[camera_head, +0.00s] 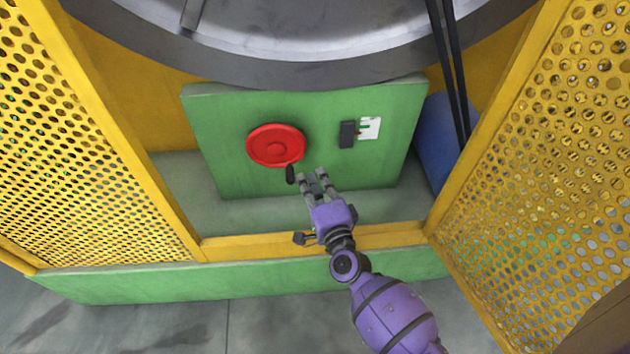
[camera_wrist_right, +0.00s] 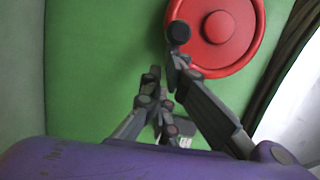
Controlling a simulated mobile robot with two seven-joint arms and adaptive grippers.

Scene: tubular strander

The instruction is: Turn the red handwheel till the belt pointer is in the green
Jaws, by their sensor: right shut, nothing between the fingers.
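The red handwheel (camera_head: 275,145) sits on a green panel (camera_head: 225,130), with its black handle (camera_head: 290,174) at the lower right of the rim. To its right, the white belt scale (camera_head: 371,128) has a green mark beside a dark block (camera_head: 347,134); the pointer is too small to read surely. My purple right gripper (camera_head: 317,182) is just right of the handle, shut with nothing in it. In the right wrist view the handwheel (camera_wrist_right: 240,45) and handle (camera_wrist_right: 179,33) lie above the fingers (camera_wrist_right: 165,95); whether a finger touches the handle I cannot tell. My left gripper is out of view.
Yellow perforated guards (camera_head: 80,150) (camera_head: 560,170) stand on both sides, leaving an opening between. A yellow sill (camera_head: 230,248) crosses below the panel. A large grey drum (camera_head: 300,72) hangs above. Dark belts (camera_head: 452,70) and a blue cylinder (camera_head: 436,140) are at the right.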

